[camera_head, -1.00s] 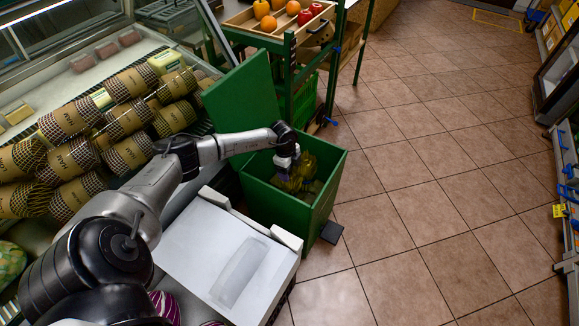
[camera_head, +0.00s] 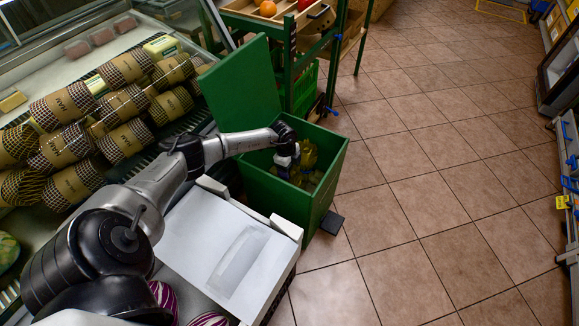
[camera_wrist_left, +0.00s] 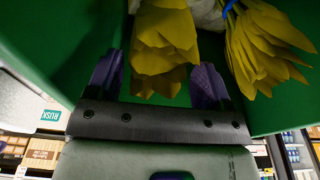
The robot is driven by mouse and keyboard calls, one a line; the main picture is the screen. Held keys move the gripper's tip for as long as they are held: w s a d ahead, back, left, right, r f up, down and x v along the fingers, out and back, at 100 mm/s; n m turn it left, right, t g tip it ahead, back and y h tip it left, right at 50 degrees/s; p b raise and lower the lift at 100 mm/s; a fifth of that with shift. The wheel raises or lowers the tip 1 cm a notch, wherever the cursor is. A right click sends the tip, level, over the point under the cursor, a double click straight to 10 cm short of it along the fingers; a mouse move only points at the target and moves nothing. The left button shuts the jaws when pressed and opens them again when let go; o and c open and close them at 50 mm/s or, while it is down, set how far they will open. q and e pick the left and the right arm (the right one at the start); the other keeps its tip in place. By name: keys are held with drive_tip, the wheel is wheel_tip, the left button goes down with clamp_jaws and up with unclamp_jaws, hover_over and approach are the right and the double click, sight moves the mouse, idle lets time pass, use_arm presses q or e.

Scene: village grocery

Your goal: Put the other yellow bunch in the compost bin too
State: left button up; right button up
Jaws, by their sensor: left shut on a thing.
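The green compost bin (camera_head: 275,207) stands open beside the white-topped counter, with its lid (camera_head: 243,92) tipped up at the back left. My left gripper (camera_head: 286,163) reaches down inside the bin's mouth. In the left wrist view, my left gripper's purple fingers (camera_wrist_left: 157,84) are shut on a yellow bunch (camera_wrist_left: 163,42), with its leaves hanging between them. A second yellow bunch (camera_wrist_left: 258,48) with a blue tie shows to the right of it, against the green bin wall. In the head view, yellow-green leaves (camera_head: 308,152) show in the bin, partly hidden by my gripper. My right gripper is out of view.
A white box-like top (camera_head: 215,250) stands in front of the bin. Wrapped ham rolls (camera_head: 125,140) fill the display case at left. A green stand (camera_head: 290,60) with a fruit crate is behind the bin. Tiled floor (camera_head: 430,190) is free at right.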

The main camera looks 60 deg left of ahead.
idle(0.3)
use_arm(q)
drive_tip(key=o, duration=1.5)
drive_tip(key=shift+c, duration=0.2)
wheel_tip(320, 180, up, 14)
drive_tip(key=a+p, duration=0.1)
drive_tip(key=p, duration=0.5)
drive_tip(key=shift+s+a+f+p, duration=0.15)
drive_tip(key=shift+s+a+p, duration=0.25)
drive_tip(key=shift+s, duration=0.05)
